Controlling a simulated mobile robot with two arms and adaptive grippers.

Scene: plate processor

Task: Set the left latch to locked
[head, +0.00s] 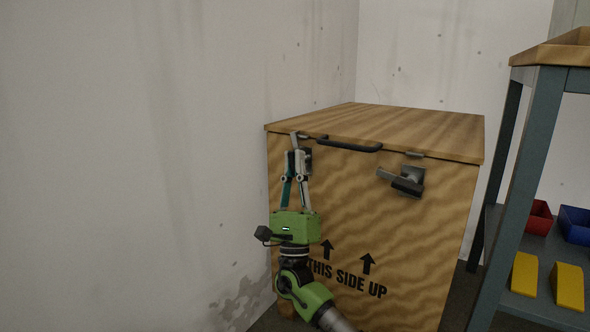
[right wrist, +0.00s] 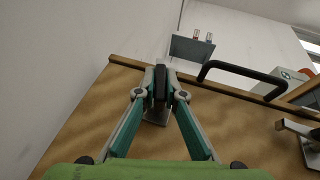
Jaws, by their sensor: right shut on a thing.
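The wooden crate (head: 440,235) stands against the wall, its front marked "THIS SIDE UP". The left latch (head: 308,161) sits near the top left of that front, partly hidden by my right gripper. My right gripper (head: 299,152) comes up from below, its fingers shut on the latch's lever. In the right wrist view the dark lever of the left latch (right wrist: 160,84) stands between the fingertips of the right gripper (right wrist: 160,95), pointing up toward the lid edge. The right latch (head: 405,181) has its lever out to the left. My left gripper is not in view.
A black handle (head: 348,146) sticks out from the crate's top front edge, just right of my right gripper. The wall (head: 150,150) is close on the left. A grey-blue shelf (head: 530,150) with yellow blocks and red and blue bins stands on the right.

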